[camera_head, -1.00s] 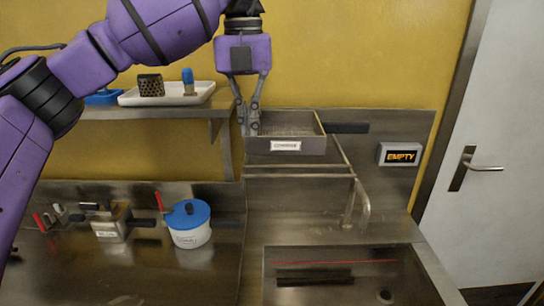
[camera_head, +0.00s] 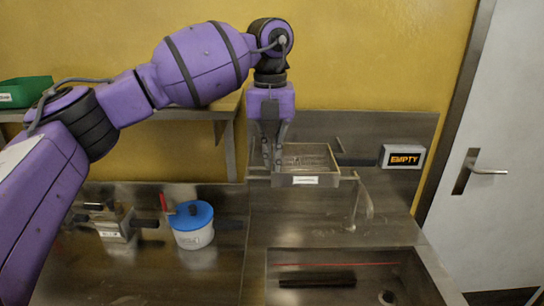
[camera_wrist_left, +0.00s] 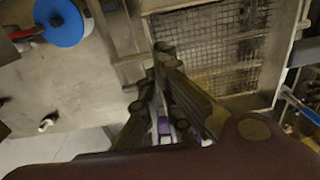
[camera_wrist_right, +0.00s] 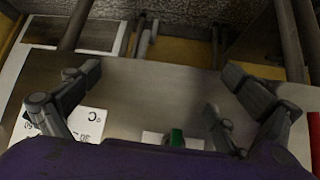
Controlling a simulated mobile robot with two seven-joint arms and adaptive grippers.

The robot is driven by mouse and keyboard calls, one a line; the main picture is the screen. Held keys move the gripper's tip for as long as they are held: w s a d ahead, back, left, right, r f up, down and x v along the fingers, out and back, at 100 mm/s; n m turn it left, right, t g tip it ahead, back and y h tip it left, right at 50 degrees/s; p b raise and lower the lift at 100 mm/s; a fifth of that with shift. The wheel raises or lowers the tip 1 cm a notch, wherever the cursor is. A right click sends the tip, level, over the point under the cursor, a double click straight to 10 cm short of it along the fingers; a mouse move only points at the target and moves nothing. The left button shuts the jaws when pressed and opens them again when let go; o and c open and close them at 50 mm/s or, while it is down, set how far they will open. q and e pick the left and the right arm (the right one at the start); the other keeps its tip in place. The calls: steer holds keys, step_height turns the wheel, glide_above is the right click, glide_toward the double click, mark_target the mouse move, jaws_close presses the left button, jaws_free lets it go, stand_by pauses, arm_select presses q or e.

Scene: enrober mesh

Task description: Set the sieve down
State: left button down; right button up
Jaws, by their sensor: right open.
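The sieve (camera_head: 328,171) is a shallow metal-framed box with a mesh floor and a white label on its front wall. It is level at the metal rails above the sink's back; I cannot tell whether it rests on them. Its mesh (camera_wrist_left: 215,50) fills the upper right of the left wrist view. My left gripper (camera_head: 272,162) points down at the sieve's left wall, its fingers close together on that wall. My right gripper (camera_wrist_right: 160,75) is open and empty over a grey surface in the right wrist view, outside the head view.
A white pot with a blue lid (camera_head: 193,228) and a small metal box (camera_head: 116,227) stand on the counter. The sink (camera_head: 350,258) is in front, below a faucet (camera_head: 363,200). A green bin (camera_head: 25,92) is far left.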

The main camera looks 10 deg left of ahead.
arm_select(q)
steer(key=c, duration=2)
jaws_free()
steer(key=shift+f, duration=0.2)
step_height(320, 180, up, 12)
steer(key=shift+r, duration=0.2)
